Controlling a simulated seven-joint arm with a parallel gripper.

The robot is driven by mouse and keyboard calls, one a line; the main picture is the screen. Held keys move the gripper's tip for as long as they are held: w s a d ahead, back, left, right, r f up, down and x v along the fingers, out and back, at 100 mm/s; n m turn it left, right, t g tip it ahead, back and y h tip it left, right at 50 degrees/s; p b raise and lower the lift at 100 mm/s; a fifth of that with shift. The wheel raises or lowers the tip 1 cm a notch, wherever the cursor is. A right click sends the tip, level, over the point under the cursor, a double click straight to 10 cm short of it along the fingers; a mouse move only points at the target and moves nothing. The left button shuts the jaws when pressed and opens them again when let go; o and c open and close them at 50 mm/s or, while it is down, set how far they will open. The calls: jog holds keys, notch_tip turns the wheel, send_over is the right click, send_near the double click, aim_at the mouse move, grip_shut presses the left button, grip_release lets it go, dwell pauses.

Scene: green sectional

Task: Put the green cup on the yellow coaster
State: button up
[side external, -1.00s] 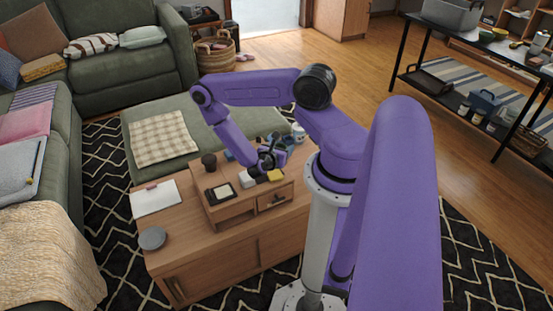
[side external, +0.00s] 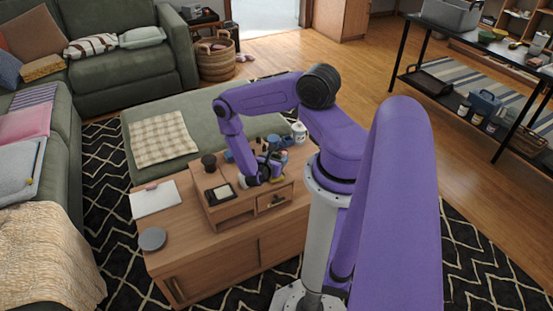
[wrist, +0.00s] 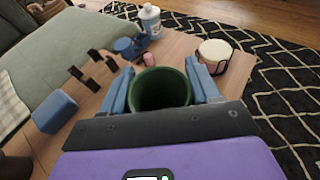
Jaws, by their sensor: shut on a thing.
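The green cup (wrist: 160,92) is between the two blue fingers of my gripper (wrist: 160,72) in the wrist view, with its open rim facing the camera. My gripper is shut on it. In the side external view my gripper (side external: 266,172) is low over the raised wooden shelf on the wooden cabinet. I cannot make out the cup clearly there.
A dark cup (side external: 209,162) and a black-framed tray (side external: 220,193) stand left of my gripper. A white bottle (wrist: 149,20), a blue object (wrist: 130,47), a blue block (wrist: 55,110) and a white round thing in a dark holder (wrist: 214,52) surround the cup.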

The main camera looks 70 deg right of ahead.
jog(key=shift+f, duration=0.1)
jog(key=o, duration=1)
jog(key=shift+o, duration=0.2)
